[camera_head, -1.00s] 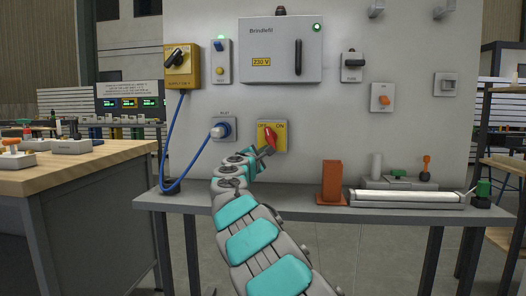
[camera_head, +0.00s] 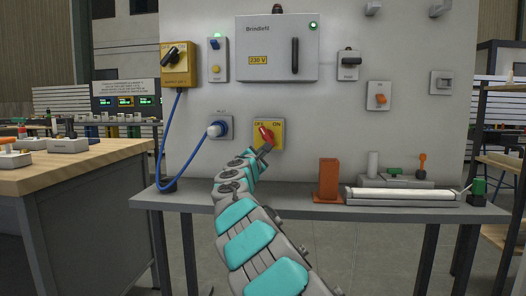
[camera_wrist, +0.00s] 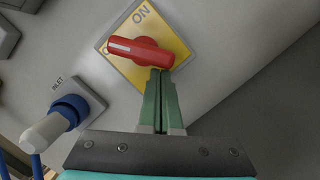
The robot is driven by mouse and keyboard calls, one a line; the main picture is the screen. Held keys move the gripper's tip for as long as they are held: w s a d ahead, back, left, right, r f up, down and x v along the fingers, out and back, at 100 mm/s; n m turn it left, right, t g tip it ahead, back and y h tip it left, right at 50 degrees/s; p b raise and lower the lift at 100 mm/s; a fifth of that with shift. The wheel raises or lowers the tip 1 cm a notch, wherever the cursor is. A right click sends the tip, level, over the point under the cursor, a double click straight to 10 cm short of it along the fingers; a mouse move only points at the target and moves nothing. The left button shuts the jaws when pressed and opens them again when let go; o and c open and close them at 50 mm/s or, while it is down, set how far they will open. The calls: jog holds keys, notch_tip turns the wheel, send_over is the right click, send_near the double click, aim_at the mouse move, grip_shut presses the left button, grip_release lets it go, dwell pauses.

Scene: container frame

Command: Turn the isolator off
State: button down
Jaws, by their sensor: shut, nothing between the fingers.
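The isolator is a yellow plate (camera_head: 277,146) with a red handle (camera_head: 265,134), mounted on the grey panel above the bench. OFF is printed at its upper left and ON at its upper right. The handle leans up and left, toward OFF. In the wrist view the red handle (camera_wrist: 138,52) has a white mark at its left end, and ON shows on the yellow plate (camera_wrist: 170,30). My gripper (camera_wrist: 160,72) has its green fingers shut and empty. Their tips are at the handle's lower edge, near its unmarked end; contact cannot be told.
Left of the isolator, a blue inlet plug (camera_head: 217,130) has a blue cable running to a yellow switch box (camera_head: 175,65). A grey cabinet (camera_head: 277,48) hangs above. An orange block (camera_head: 328,178) and a white tube lamp (camera_head: 402,195) occupy the bench's right side.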

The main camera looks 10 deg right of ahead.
jog(key=shift+s+d+n, duration=0.1)
jog(key=shift+d+n, duration=0.15)
jog(key=shift+n, duration=0.35)
dwell(0.9)
dwell(0.4)
